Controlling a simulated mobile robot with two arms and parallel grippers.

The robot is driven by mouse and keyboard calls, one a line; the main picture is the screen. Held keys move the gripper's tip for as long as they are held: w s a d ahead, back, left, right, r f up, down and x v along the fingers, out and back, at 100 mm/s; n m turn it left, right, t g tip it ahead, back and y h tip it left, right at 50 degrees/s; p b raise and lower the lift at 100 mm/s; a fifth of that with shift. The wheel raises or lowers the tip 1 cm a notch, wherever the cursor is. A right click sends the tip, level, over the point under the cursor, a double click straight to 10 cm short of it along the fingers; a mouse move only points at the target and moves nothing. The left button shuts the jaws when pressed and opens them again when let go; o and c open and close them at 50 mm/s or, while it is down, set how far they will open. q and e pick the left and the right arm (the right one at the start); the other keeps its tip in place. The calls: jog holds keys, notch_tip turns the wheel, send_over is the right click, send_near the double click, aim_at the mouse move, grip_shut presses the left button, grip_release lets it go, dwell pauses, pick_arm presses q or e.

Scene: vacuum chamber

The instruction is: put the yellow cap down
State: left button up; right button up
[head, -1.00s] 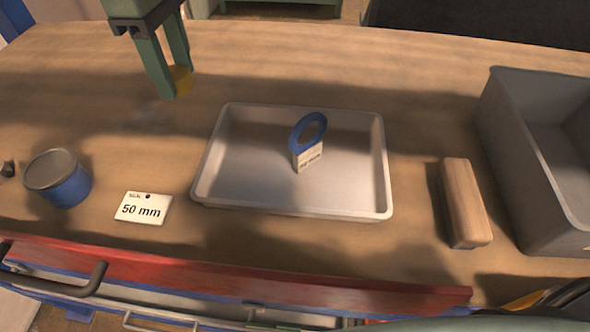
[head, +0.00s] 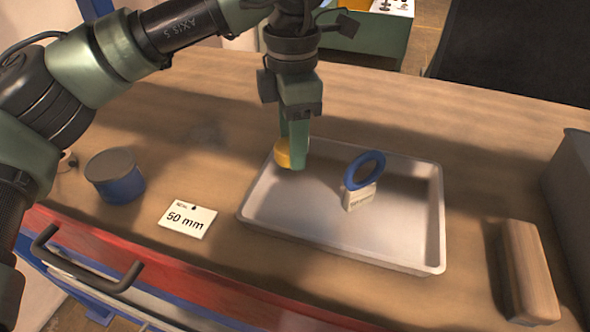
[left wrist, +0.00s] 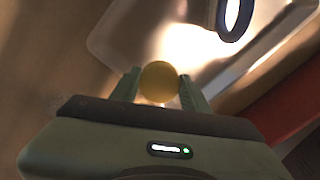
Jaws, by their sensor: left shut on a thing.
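The yellow cap (head: 284,153) is between the fingers of my left gripper (head: 296,160), which is shut on it. In the head view the cap is at the back left corner of the metal tray (head: 300,232); I cannot tell its height above the tray. In the left wrist view the cap (left wrist: 159,82) shows round between the two fingertips (left wrist: 158,88), with the tray (left wrist: 125,38) beyond. My fingers hide part of the cap in the head view. My right gripper is not in view.
A blue ring with a white tag (head: 365,172) stands in the tray. A blue tin (head: 116,176) and a "50 mm" card (head: 188,218) lie to the left. A wooden block (head: 528,270) and a grey bin (head: 572,185) are at the right. A red drawer front (head: 150,268) runs along the near edge.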

aim_at(293, 187)
pick_arm(q)
notch_tip(293, 187, down, 3)
notch_tip(293, 187, down, 4)
jog(key=shift+p, duration=0.65)
jog(key=shift+f, duration=0.25)
jog(key=o, duration=1.3)
jog(key=shift+r, duration=0.1)
jog(key=shift+r, duration=0.2)
notch_tip(293, 187, up, 12)
jog(key=shift+f+b, duration=0.15)
jog(key=shift+b, duration=0.95)
